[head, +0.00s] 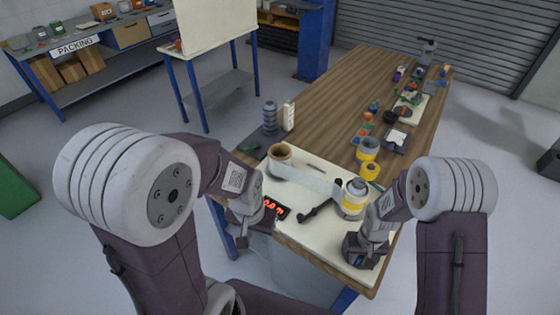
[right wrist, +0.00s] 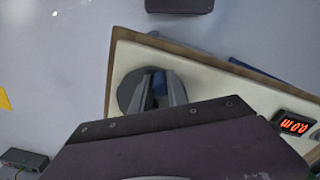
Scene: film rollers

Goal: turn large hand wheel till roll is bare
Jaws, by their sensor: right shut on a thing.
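The large hand wheel is a dark grey disc (right wrist: 132,92) at the right front of the cream board (head: 310,225); in the head view (head: 352,250) my arm partly covers it. The left roll (head: 280,163) is white with a brown core on top. A pale film band (head: 310,178) runs from it to the right roller (head: 353,198), which has a grey top and yellow band. My left gripper (head: 258,222) hangs by the board's left front edge; its fingers are not clear.
Yellow rolls (head: 368,150) and several small items stand farther back on the wooden bench (head: 335,95).

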